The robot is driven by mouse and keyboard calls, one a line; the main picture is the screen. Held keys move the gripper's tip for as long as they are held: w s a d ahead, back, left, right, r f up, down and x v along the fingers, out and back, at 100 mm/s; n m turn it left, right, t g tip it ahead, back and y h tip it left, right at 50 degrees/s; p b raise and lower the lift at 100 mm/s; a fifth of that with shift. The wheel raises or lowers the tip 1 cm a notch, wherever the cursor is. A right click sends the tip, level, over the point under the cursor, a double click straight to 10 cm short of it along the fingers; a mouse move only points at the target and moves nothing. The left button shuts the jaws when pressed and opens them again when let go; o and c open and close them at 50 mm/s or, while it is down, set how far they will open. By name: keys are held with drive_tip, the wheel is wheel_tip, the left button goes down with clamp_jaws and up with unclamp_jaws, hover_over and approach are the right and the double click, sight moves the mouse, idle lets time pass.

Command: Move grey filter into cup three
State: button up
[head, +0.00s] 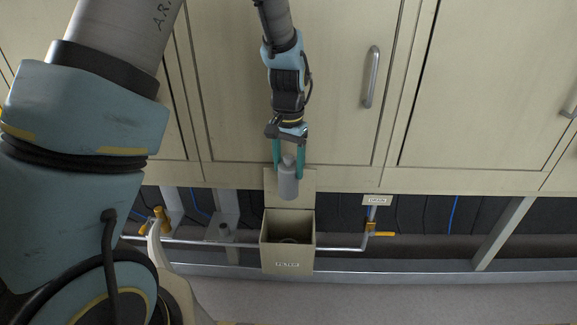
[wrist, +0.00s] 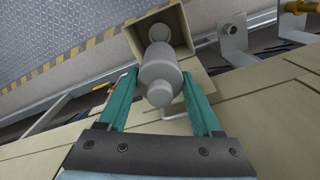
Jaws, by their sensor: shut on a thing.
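The grey filter (head: 288,180) is a small cylinder with a narrower top knob. My gripper (head: 288,170) is shut on it, with a teal finger on each side, and holds it upright above the open box labelled FILTER (head: 287,267). In the wrist view the filter (wrist: 160,76) sits between the teal fingers of my gripper (wrist: 160,84), with the box (wrist: 184,28) beyond it. The filter is above the box rim, in front of the raised lid. The box interior is dark, with a round shape partly visible inside. I see nothing marked as cup three.
Beige cabinet doors with metal handles (head: 371,77) stand behind my gripper. A metal pipe runs along both sides of the box, with a yellow valve handle (head: 382,234) and a DRAIN label (head: 377,200) on the right. Grey floor lies in front.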

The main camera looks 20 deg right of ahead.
drive_tip(key=shift+r, duration=0.1)
drive_tip(key=s+a, duration=0.4)
drive_tip(key=s, duration=0.5)
idle(0.3)
drive_tip(key=shift+a, duration=0.15)
